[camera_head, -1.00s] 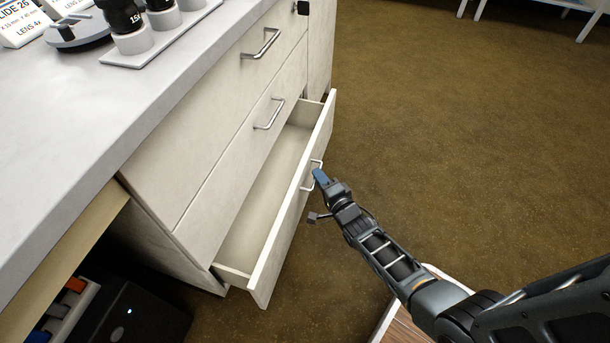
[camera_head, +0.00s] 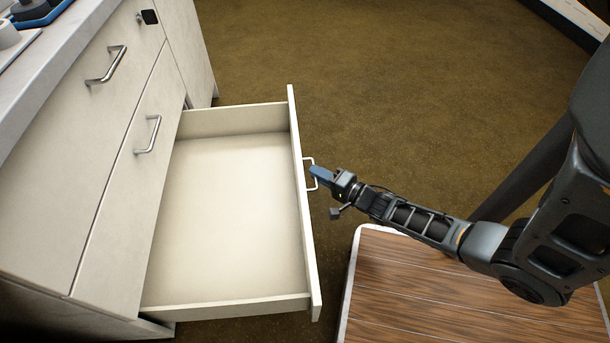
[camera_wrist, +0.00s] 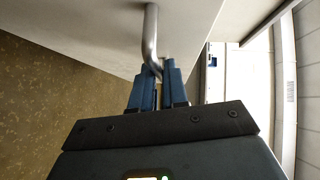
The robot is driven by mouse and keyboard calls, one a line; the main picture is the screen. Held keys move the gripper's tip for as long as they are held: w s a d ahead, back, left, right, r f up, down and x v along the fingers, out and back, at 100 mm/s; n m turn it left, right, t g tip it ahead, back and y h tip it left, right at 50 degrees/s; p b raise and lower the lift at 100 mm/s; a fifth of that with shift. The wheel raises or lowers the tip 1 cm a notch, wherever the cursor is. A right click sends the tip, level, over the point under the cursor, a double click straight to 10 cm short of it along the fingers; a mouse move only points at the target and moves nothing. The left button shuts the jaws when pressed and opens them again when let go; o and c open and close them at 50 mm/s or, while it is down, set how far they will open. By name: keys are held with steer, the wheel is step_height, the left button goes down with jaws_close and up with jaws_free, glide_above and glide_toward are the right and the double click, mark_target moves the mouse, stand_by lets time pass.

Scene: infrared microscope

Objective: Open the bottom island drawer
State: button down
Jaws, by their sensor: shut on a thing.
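The bottom island drawer (camera_head: 230,215) is pulled well out of the white island cabinet (camera_head: 60,190), and its inside looks empty. My gripper (camera_head: 314,174) is at the outer side of the drawer front (camera_head: 303,220), on the metal bar handle (camera_head: 308,160). In the wrist view the blue fingers (camera_wrist: 158,75) are closed around the lower part of the handle (camera_wrist: 150,35). The drawer front (camera_wrist: 90,30) fills the top left of that view.
Two closed drawers with bar handles (camera_head: 108,66) (camera_head: 149,135) are above the open one. A wood-topped surface with a pale edge (camera_head: 450,290) is at the lower right, below my arm. Brown floor (camera_head: 400,90) beyond the drawer is clear.

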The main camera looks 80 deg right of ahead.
steer(key=shift+s+d, duration=0.15)
steer(key=shift+s, duration=0.15)
steer(key=c, duration=1.2)
jaws_free()
steer(key=p+v, duration=0.2)
steer(key=v, duration=0.5)
steer(key=shift+s, duration=0.35)
